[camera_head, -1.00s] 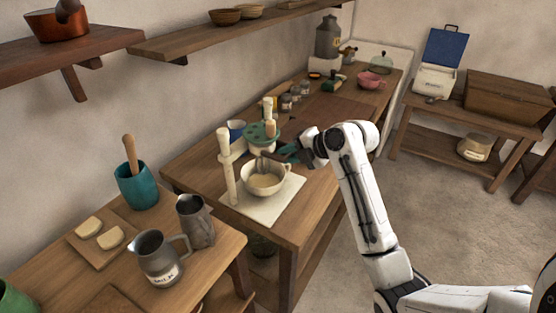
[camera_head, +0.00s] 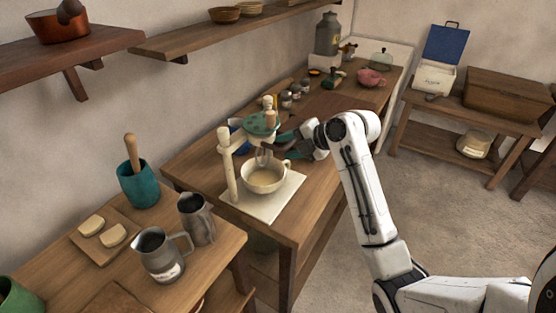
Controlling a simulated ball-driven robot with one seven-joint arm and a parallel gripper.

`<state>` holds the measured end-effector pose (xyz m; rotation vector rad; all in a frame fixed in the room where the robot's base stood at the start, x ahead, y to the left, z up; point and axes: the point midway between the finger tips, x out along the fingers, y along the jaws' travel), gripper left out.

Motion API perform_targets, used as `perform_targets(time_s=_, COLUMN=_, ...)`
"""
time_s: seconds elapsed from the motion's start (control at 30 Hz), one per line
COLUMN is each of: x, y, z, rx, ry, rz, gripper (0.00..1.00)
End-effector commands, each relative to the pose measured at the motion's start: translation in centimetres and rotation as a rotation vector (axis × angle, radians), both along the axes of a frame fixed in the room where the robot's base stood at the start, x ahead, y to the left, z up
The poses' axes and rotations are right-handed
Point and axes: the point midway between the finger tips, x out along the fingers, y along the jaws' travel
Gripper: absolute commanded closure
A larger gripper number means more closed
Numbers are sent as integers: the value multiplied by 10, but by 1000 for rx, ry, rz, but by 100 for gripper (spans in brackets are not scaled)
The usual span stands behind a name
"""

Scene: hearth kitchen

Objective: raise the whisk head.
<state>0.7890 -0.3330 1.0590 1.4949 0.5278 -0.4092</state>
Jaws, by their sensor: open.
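The whisk head (camera_head: 261,124) is a green piece with an upright wooden handle, carried on a cream stand (camera_head: 228,165). Its wire whisk (camera_head: 264,158) hangs over a cream bowl (camera_head: 264,187), with its lower end at about the level of the rim. The bowl has a pale content and sits on the stand's pale base plate (camera_head: 270,209). My gripper (camera_head: 282,145) is open just right of the whisk head, its dark green fingers spread one above the other. Whether a finger touches the head cannot be told.
Jars (camera_head: 287,99) and a blue item (camera_head: 236,128) stand behind the whisk stand. Grey jugs (camera_head: 162,258) and a teal crock (camera_head: 138,186) stand on the nearer table. A shelf (camera_head: 220,36) runs above along the wall.

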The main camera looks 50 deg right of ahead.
Motion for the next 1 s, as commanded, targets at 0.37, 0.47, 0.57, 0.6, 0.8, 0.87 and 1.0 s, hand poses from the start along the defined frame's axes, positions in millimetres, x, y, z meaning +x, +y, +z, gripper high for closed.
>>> perform_targets(time_s=0.37, x=-21, y=-2, z=16, rx=0, ry=-1, rz=-2, gripper=53)
perform_targets(time_s=0.47, x=-28, y=-3, z=21, rx=0, ry=-1, rz=-1, gripper=53)
perform_targets(time_s=0.57, x=-36, y=-3, z=26, rx=0, ry=-2, rz=-1, gripper=53)
perform_targets(time_s=0.6, x=-39, y=-3, z=28, rx=0, ry=-1, rz=0, gripper=53)
perform_targets(time_s=0.8, x=-53, y=-4, z=37, rx=0, ry=-1, rz=-1, gripper=53)
perform_targets(time_s=0.87, x=-55, y=-4, z=38, rx=1, ry=-1, rz=-1, gripper=53)
perform_targets(time_s=1.0, x=-58, y=-4, z=40, rx=1, ry=0, rz=1, gripper=53)
